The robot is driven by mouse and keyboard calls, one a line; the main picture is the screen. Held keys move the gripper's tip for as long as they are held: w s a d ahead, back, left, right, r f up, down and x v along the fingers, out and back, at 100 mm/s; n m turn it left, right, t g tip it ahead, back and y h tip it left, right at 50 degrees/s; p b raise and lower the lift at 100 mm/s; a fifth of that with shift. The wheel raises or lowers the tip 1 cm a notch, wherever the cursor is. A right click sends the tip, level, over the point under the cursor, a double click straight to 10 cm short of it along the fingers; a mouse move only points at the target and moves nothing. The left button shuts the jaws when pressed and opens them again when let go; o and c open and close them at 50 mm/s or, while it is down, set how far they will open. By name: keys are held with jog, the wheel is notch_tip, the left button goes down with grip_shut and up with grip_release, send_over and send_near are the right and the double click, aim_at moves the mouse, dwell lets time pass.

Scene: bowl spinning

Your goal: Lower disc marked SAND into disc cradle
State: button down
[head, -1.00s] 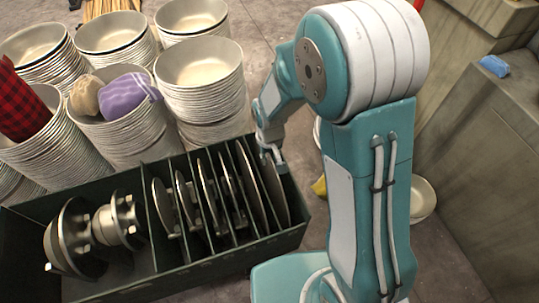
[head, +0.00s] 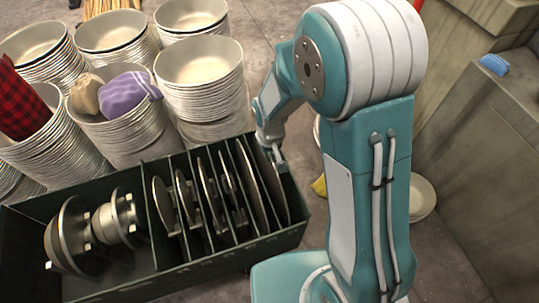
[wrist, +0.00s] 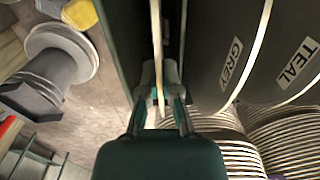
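In the head view, my gripper (head: 277,160) is at the right end of the dark green cradle box (head: 215,262), at the top edge of the rightmost disc (head: 277,192). The wrist view shows my gripper (wrist: 161,100) with a finger on each side of a thin pale disc edge (wrist: 157,50), apparently closed on it. This disc is upright and seen edge-on, so its marking is hidden. It stands inside the rightmost slot, beside the box's end wall. Whether it rests on the bottom cannot be seen.
Discs marked GREY (wrist: 215,50) and TEAL (wrist: 275,60) stand to the right in the wrist view. Dividers separate several upright discs in the box. Metal spindle parts (head: 75,238) lie in its left section. Stacks of bowls (head: 200,80) stand close behind.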

jog(key=shift+r, duration=1.6)
jog(key=shift+r, duration=2.4)
